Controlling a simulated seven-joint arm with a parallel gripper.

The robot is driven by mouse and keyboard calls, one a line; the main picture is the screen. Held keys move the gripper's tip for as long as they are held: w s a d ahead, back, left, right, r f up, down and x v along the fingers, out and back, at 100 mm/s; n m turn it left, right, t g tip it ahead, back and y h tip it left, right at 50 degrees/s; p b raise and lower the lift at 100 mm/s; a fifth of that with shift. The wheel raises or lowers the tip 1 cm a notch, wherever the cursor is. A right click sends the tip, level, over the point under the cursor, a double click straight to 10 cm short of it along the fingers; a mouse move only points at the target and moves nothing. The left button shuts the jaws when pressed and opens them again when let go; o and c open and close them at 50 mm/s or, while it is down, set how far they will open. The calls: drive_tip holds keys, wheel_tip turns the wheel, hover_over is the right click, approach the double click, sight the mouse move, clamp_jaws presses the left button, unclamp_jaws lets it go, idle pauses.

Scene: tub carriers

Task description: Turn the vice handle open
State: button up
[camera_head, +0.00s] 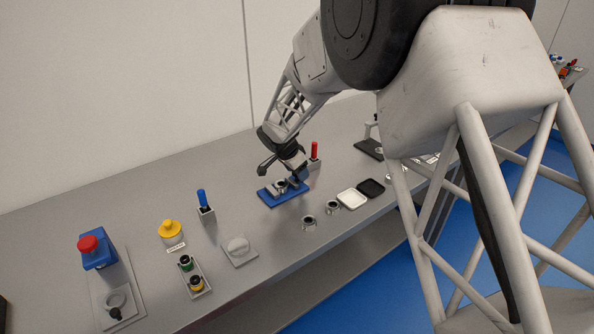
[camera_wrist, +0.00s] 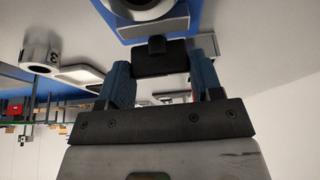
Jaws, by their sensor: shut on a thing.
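The vice stands on the bench on a blue base plate (camera_head: 283,194), with grey metal parts on top. In the wrist view its blue base (camera_wrist: 207,14) and a grey round part (camera_wrist: 140,9) show at the top edge. The black vice handle (camera_wrist: 160,56) sticks out toward my gripper (camera_wrist: 163,68). The two blue finger pads stand on either side of the handle, and the gripper is shut on it. In the head view my gripper (camera_head: 296,177) reaches down to the vice's right end, and the wrist hides the handle.
A red-handled item (camera_head: 314,152) stands close behind the vice. Two small metal cups (camera_head: 308,222) and a white tray (camera_head: 352,199) lie at the front right.

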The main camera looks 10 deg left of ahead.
idle(0.3)
drive_tip(key=o, duration=0.6)
drive_tip(key=shift+o, duration=0.2)
drive_tip(key=shift+r, duration=0.1)
drive_tip(key=v, duration=0.7)
drive_tip(key=shift+a+r, duration=0.2)
drive_tip(key=shift+r, duration=0.05)
drive_tip(key=shift+s, duration=0.1)
drive_tip(key=shift+d+r, duration=0.1)
